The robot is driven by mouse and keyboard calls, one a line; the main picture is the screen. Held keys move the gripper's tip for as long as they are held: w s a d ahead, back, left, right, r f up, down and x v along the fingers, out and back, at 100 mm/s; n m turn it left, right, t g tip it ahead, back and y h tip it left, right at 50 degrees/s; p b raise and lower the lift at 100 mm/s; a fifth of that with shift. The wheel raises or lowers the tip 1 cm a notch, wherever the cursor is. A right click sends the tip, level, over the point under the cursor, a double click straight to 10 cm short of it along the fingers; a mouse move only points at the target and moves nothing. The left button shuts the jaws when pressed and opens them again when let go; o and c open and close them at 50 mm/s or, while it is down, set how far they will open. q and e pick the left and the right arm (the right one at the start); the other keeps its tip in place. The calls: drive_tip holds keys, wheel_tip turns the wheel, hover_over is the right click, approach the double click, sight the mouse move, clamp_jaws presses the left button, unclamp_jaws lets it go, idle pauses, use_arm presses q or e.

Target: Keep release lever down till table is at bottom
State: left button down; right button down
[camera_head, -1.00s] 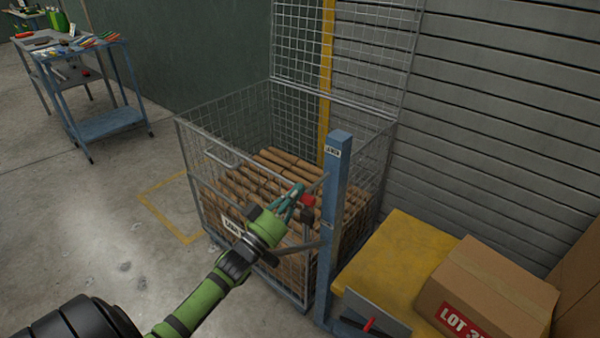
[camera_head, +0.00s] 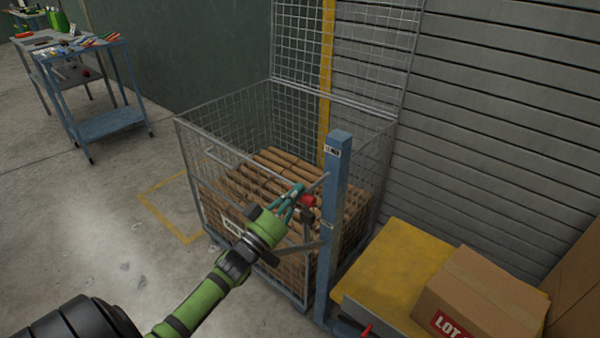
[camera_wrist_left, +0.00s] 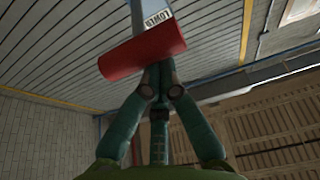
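The red release lever (camera_head: 307,201) sticks out from the blue post (camera_head: 337,190). My left gripper (camera_head: 295,199) is at the lever's red grip, its teal fingers drawn together. In the left wrist view the red grip (camera_wrist_left: 142,50) lies across the fingertips (camera_wrist_left: 160,70), which touch it or nearly so; the exact contact is hidden. A label reading "LOWER" shows behind it. The yellow-topped table (camera_head: 395,265) stands right of the post, carrying a cardboard box (camera_head: 490,300) with a red "LOT" label. The table's underside is out of frame. My right gripper is not in view.
A wire mesh cage (camera_head: 225,185) full of brown rolls stands left of the post, close to my left arm. A blue tool cart (camera_head: 105,120) is at the far left. A grey slatted wall (camera_head: 480,130) closes the right side.

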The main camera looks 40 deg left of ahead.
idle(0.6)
use_arm(q)
wheel_tip(320, 180, up, 10)
idle(0.4)
idle(0.7)
